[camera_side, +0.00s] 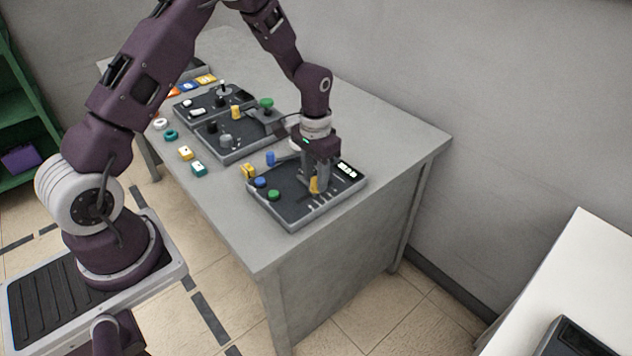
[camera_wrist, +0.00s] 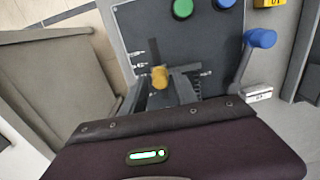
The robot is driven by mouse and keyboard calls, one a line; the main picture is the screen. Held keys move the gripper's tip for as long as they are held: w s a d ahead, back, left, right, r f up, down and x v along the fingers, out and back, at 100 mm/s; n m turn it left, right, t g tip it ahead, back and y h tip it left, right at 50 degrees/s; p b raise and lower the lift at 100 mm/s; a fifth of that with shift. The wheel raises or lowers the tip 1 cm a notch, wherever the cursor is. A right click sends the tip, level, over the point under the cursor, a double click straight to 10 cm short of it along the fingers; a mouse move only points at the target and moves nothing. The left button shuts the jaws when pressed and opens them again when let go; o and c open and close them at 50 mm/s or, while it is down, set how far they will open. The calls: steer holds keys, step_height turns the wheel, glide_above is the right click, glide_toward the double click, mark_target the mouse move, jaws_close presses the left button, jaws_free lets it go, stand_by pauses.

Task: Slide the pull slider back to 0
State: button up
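The pull slider has a yellow knob (camera_side: 314,185) on the dark control panel (camera_side: 291,207) at the table's near end. In the wrist view the knob (camera_wrist: 160,75) sits by a dark slot, with small white scale marks to its left. My gripper (camera_side: 318,180) is low over the panel, pointing down. In the wrist view my gripper (camera_wrist: 161,90) is open, with one finger on each side of the knob and gaps visible. The slider's base is partly hidden by the fingers.
The panel also carries a green button (camera_side: 274,195), a blue button (camera_side: 260,182) and a blue-ended lever (camera_wrist: 260,38). Other control panels (camera_side: 240,135) stand farther back. The table's front corner is clear.

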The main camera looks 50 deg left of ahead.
jaws_close()
steer(key=shift+w, duration=2)
steer(key=shift+o, duration=0.4)
jaws_free()
